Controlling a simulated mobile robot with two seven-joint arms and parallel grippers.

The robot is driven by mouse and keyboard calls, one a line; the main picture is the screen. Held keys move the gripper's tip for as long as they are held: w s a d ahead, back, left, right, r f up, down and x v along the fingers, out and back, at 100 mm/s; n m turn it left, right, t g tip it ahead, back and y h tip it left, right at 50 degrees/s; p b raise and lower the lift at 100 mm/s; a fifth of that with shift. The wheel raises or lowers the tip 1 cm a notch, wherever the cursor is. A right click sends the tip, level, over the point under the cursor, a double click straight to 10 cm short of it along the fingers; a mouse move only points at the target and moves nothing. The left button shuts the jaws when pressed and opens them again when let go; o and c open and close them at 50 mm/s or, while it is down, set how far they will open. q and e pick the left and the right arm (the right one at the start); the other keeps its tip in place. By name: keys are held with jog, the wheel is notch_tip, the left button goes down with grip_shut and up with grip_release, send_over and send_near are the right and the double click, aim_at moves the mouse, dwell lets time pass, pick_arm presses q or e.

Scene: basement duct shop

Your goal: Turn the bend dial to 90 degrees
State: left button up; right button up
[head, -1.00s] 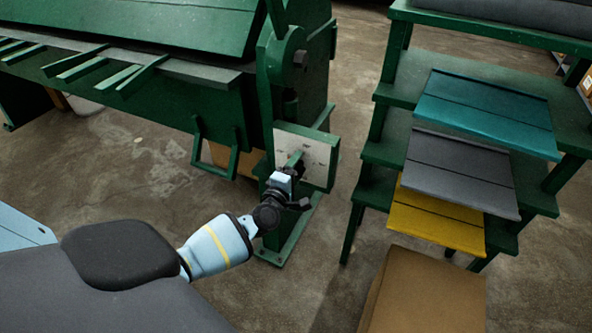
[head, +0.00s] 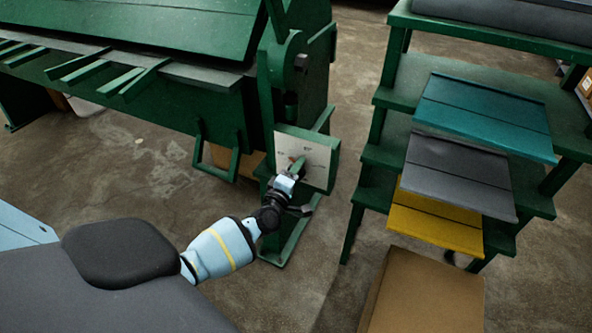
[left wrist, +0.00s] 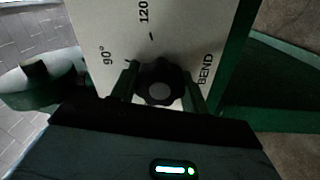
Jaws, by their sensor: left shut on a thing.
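The bend dial is a dark, lobed knob (left wrist: 160,82) on a pale plate in the left wrist view. The plate (left wrist: 180,35) carries the marks 90°, 120 and the word BEND. In the head view the plate (head: 316,158) faces me on the green machine's side post. My left gripper (head: 291,174) is at the plate. Its fingers (left wrist: 163,88) stand on both sides of the knob, shut on it. I cannot tell which mark the dial points to; the gripper hides part of it. My right gripper is not in view.
The green bending machine (head: 150,30) stands behind and left of the plate. A green stepped rack (head: 405,65) at right holds teal (head: 485,115), grey (head: 460,172) and yellow (head: 437,222) panels. A cardboard box (head: 425,295) is at the lower right. Bare floor lies between machine and rack.

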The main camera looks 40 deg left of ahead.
pick_arm(q)
jog(key=m+p, duration=0.1)
jog(key=m, duration=0.2)
jog(key=shift+m, duration=0.4)
jog(key=m+p, duration=0.1)
jog(key=m, duration=0.2)
jog(key=shift+m, duration=0.3)
jog(key=m+p, duration=0.1)
jog(key=m, duration=0.3)
jog(key=shift+m+p, duration=0.5)
jog(key=shift+m, duration=1.5)
jog(key=o, duration=1)
